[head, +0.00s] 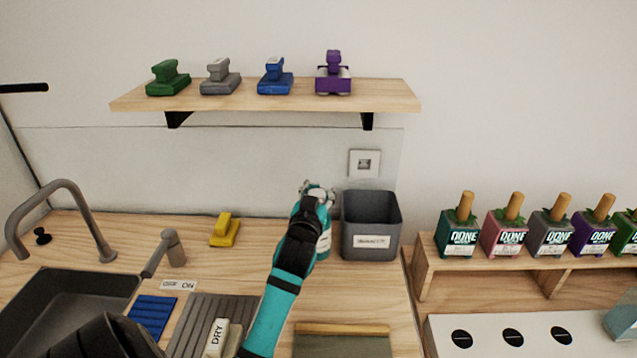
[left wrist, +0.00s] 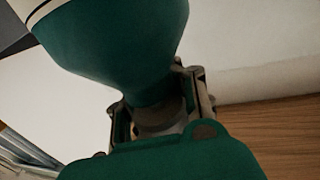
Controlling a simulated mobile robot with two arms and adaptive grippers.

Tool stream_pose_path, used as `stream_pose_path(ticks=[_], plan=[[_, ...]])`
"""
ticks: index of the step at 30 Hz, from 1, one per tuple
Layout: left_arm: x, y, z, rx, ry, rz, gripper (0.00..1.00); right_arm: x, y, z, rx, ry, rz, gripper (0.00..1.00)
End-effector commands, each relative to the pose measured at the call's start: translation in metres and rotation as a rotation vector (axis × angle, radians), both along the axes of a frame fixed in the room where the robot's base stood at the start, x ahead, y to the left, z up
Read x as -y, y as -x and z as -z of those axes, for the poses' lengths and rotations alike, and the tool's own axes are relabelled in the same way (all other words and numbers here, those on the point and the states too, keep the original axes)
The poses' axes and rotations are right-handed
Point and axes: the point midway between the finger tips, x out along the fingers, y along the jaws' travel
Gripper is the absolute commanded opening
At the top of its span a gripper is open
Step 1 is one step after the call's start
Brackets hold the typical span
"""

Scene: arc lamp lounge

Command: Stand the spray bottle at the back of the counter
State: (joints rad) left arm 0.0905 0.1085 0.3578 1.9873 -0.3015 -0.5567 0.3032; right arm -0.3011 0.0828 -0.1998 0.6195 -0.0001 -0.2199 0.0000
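The spray bottle (head: 325,241) is teal with a pale label and shows partly behind my left arm, just left of the grey bin. In the left wrist view its teal body (left wrist: 125,45) narrows to a neck between the fingers. My left gripper (head: 318,191) is shut on the bottle at this neck. The bottle looks about upright near the back of the wooden counter (head: 280,245). My arm hides much of it, and I cannot tell whether its base touches the counter. My right gripper is not in view.
A grey labelled bin (head: 370,225) stands close right of the bottle. A yellow object (head: 225,230) lies at the back left, with clear counter between. The sink and tap (head: 75,205) are at left. A wall shelf (head: 265,97) with several small objects hangs above.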

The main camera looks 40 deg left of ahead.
Motion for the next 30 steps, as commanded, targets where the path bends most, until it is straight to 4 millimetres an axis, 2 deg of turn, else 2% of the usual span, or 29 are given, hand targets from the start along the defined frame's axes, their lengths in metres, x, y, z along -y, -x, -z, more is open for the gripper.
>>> stream_pose_path(ticks=[1, 6, 12, 17, 24, 30], plan=[[-0.009, -0.01, -0.004, 0.002, -0.004, -0.001, 0.0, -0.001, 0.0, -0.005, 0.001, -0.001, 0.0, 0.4], [-0.036, -0.042, 0.0, 0.002, -0.002, -0.002, 0.0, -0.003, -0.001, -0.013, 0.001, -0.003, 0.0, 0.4], [-0.054, -0.065, 0.004, 0.003, -0.003, -0.001, 0.0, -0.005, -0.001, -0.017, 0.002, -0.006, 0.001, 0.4], [-0.058, -0.07, 0.01, 0.001, 0.0, -0.001, 0.0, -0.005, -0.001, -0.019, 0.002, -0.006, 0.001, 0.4], [-0.058, -0.07, 0.039, 0.003, 0.001, -0.001, 0.0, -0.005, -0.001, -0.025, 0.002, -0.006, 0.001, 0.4], [-0.058, -0.07, 0.042, 0.004, 0.0, -0.001, 0.0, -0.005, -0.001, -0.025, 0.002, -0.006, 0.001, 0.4]])
